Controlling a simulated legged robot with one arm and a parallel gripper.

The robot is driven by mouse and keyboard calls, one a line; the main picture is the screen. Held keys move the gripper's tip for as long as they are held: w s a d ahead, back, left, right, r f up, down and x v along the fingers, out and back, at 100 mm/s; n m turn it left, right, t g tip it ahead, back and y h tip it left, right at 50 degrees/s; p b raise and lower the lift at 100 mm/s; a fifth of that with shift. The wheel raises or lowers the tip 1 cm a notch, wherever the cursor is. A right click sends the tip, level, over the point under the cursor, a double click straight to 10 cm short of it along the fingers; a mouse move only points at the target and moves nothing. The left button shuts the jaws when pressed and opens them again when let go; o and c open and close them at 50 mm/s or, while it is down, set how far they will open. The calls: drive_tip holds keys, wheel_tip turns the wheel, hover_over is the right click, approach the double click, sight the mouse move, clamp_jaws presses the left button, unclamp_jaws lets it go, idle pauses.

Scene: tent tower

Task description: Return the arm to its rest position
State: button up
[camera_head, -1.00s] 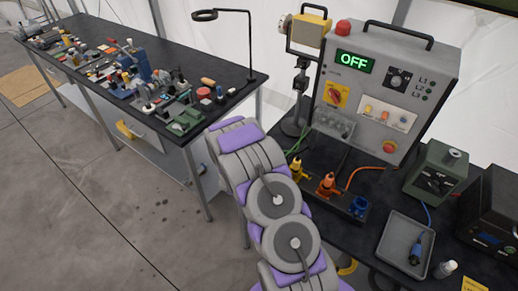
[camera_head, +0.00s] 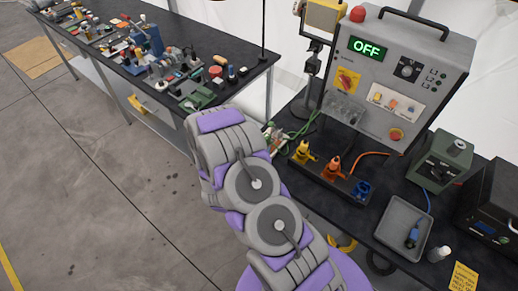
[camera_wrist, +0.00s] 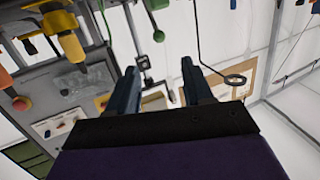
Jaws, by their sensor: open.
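My arm (camera_head: 250,185), grey and purple, is folded in the lower middle of the head view, in front of the gap between the two benches. The head view does not clearly show my gripper. In the wrist view my gripper (camera_wrist: 158,70) shows two dark fingers spread apart, with nothing held between them. The wrist view is upside down, with the grey control box at left and the ring lamp (camera_wrist: 236,79) beyond the fingers at right.
The control box (camera_head: 395,75) reads OFF on the right bench, behind yellow, orange and blue connectors (camera_head: 333,167). A grey tray (camera_head: 382,232) holds a blue plug. The left bench (camera_head: 185,40) is cluttered with tools. Floor at left (camera_head: 90,190) is clear.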

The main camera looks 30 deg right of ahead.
drive_tip(key=shift+s+a, duration=0.3)
drive_tip(key=shift+s, duration=0.05)
idle(0.5)
